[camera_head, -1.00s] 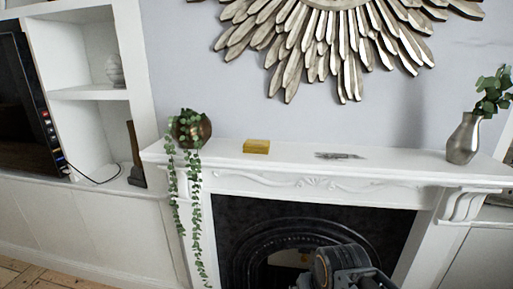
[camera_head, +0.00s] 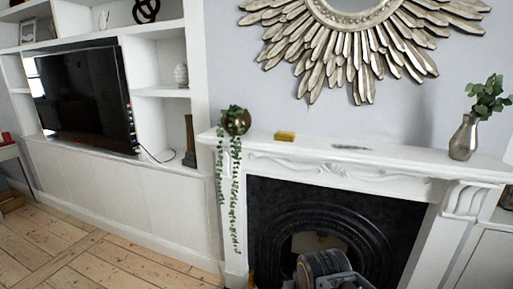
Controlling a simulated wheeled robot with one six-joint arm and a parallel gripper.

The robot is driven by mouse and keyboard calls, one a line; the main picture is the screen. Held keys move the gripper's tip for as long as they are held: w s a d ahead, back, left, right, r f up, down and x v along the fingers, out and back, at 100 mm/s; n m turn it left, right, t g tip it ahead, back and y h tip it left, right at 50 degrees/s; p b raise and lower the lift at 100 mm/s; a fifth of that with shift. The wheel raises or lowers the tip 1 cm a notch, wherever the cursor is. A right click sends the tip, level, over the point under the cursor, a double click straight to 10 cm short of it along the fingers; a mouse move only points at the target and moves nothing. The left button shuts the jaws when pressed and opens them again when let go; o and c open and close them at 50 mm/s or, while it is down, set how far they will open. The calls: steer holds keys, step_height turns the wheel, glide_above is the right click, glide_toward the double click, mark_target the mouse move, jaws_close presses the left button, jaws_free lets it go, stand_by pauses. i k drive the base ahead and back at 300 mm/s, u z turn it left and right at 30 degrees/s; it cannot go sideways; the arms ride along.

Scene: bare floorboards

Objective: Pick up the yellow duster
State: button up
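The yellow duster (camera_head: 285,136) is a small yellow block lying on the white mantelpiece (camera_head: 330,153), left of its middle. It stands clear, between a trailing plant and a small thin grey object. Part of my arm shows at the bottom centre, low in front of the fireplace and well below the duster. My gripper's fingertips cannot be made out, and nothing is seen held.
A trailing plant in a round pot (camera_head: 237,122) stands left of the duster. A thin grey object (camera_head: 351,147) lies to its right. A metal vase (camera_head: 464,138) stands at the right end. A sunburst mirror (camera_head: 364,50) hangs above. Bare floorboards (camera_head: 90,250) lie free at lower left.

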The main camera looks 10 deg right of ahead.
mark_target(280, 136)
steer(key=z, duration=1.1)
steer(key=k, duration=0.25)
steer(key=u, duration=2.05)
steer(key=i, duration=0.95)
steer(key=z, duration=1.15)
steer(key=i, duration=0.8)
steer(key=z, duration=0.8)
